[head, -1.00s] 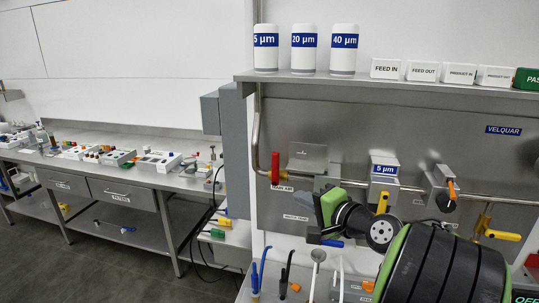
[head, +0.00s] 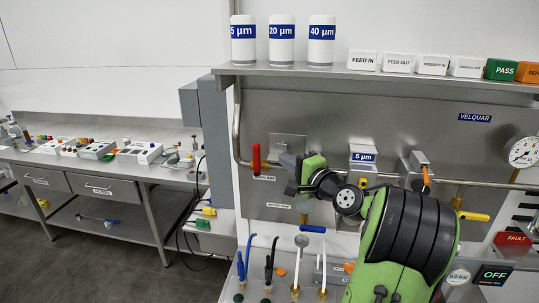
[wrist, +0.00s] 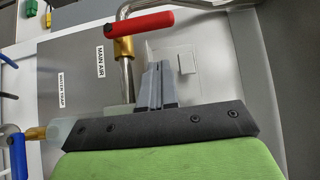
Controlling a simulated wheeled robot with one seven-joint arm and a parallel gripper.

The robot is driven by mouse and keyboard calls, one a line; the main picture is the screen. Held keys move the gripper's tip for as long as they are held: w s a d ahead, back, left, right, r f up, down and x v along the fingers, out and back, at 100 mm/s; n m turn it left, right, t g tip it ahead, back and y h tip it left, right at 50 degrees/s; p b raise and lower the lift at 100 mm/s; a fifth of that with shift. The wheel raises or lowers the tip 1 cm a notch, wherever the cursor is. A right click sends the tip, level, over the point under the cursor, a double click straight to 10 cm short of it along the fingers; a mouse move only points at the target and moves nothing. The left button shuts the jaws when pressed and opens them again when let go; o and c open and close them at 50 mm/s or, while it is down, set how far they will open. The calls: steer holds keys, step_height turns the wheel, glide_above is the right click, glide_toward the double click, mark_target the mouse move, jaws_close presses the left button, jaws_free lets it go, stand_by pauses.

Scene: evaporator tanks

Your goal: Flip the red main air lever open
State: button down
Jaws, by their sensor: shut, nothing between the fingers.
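The red main air lever (head: 256,158) stands upright in the head view, across the pipe, at the left end of the steel panel. In the wrist view the red lever (wrist: 146,23) lies sideways near the top, on a brass valve body (wrist: 123,48). My gripper (head: 287,162) is just right of the lever in the head view. In the wrist view my gripper (wrist: 160,68) has its grey fingers together and empty, below the lever handle with a visible gap. Contact is not seen.
A horizontal steel pipe (head: 486,186) runs along the panel. A 5 µm filter housing (head: 363,157) and an orange-handled valve (head: 426,175) are to the right. White canisters (head: 281,42) stand on the shelf above.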

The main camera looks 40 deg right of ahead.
mark_target(269, 158)
steer(key=w, duration=0.1)
steer(key=w+a, duration=0.1)
steer(key=w, duration=0.1)
steer(key=w+a, duration=0.1)
steer(key=shift+w+a+p, duration=0.1)
steer(key=shift+w+p, duration=0.15)
steer(key=shift+p, duration=0.05)
steer(key=shift+w+a+r, duration=0.1)
steer(key=shift+w+a+r+g+p, duration=0.1)
steer(key=shift+g+p, duration=0.2)
steer(key=shift+p, duration=0.2)
